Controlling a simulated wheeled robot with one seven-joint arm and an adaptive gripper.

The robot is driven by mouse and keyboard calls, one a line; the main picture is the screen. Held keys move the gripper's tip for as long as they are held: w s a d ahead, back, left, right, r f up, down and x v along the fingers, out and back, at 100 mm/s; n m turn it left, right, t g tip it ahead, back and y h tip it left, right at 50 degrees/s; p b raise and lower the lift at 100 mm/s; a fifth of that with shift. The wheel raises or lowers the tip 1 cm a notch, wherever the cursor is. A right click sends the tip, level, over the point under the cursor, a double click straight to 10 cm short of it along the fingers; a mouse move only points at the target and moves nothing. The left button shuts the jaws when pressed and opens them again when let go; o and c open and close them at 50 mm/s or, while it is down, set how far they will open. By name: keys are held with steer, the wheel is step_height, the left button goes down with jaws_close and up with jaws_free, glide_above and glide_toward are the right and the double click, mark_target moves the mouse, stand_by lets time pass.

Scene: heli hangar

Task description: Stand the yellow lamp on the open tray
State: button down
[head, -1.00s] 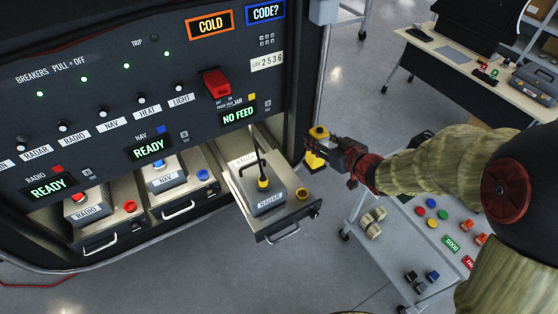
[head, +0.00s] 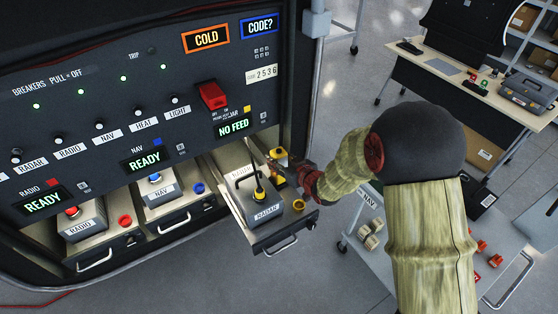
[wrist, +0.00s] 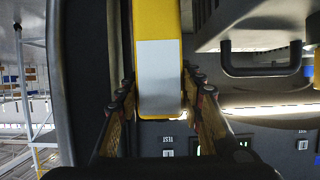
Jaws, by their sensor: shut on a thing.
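In the wrist view the lamp (wrist: 158,25) shows as a yellow body with a pale panel between my two fingers (wrist: 160,100). The pulled-out tray holds a grey RADAR box (head: 262,212) with a black handle and a yellow-black plug, and a yellow round socket (head: 299,206) at its right corner.
The NAV tray (head: 180,222) and RADIO tray (head: 100,252) stand left of it, each with a box. The panel (head: 120,110) rises behind with a NO FEED display (head: 233,125). A grey cart (head: 352,240) stands right, below my arm.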

steer(key=shift+w+f, duration=0.1)
steer(key=shift+f, duration=0.15)
steer(key=shift+f, duration=0.25)
steer(key=c, duration=1.2)
jaws_free()
steer(key=shift+r, duration=0.1)
